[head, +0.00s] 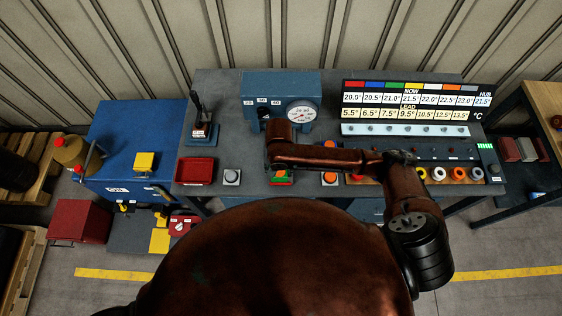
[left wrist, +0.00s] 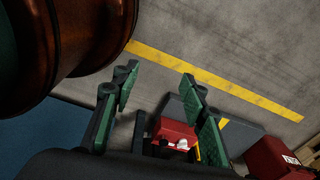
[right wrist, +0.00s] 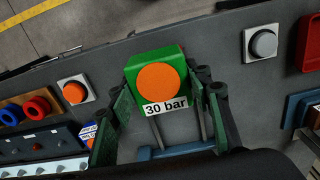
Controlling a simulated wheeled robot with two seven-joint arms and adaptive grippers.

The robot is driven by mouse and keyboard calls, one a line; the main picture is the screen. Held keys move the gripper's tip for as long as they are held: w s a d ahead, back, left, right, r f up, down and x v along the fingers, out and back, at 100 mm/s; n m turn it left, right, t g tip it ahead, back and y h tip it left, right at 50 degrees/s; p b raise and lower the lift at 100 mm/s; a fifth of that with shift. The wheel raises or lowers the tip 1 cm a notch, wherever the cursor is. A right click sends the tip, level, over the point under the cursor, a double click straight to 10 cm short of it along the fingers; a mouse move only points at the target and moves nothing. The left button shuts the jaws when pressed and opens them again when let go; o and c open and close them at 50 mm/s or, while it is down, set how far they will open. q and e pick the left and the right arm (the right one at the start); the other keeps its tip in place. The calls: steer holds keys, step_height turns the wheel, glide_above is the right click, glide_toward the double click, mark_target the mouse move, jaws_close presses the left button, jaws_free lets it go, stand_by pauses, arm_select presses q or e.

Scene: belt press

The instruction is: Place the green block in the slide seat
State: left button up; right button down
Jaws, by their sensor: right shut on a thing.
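The green block (right wrist: 157,62) carries an orange disc and a "30 bar" label. It also shows in the head view (head: 282,178), at the front of the grey bench, below my right arm. My right gripper (right wrist: 160,85) is shut on it, one finger on each side. Whether it touches the bench top is unclear. Two grey rods and a blue bar show beyond it in the right wrist view; I cannot tell whether they belong to the slide seat. My left gripper (left wrist: 158,80) is open and empty over the floor area.
The grey bench (head: 225,90) bears a blue gauge unit (head: 275,88), a red tray (head: 195,171), a grey push button (head: 231,177) and an orange push button (head: 330,178). A lettered display (head: 415,98) stands at the back right. A red box (left wrist: 176,132) lies beyond my left fingers.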

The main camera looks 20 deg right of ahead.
steer(key=w+f, duration=0.2)
steer(key=w+d+f, duration=0.1)
steer(key=w+f, duration=0.1)
steer(key=w+d+f, duration=0.1)
steer(key=w+f, duration=0.1)
steer(key=w, duration=0.1)
steer(key=shift+d+f+p, duration=0.15)
steer(key=shift+f+p, duration=0.05)
steer(key=shift+p, duration=0.15)
steer(key=shift+w+d+f, duration=0.15)
steer(key=shift+w+f, duration=0.25)
steer(key=shift+f, duration=0.05)
arm_select(q)
steer(key=shift+w+d+r, duration=0.15)
steer(key=shift+w+r, duration=0.4)
steer(key=shift+w, duration=0.1)
arm_select(e)
steer(key=shift+f, duration=1.55)
steer(key=c, duration=1.5)
jaws_free()
steer(key=shift+f, duration=0.15)
arm_select(q)
steer(key=shift+w, duration=0.25)
arm_select(e)
steer(key=o, duration=0.5)
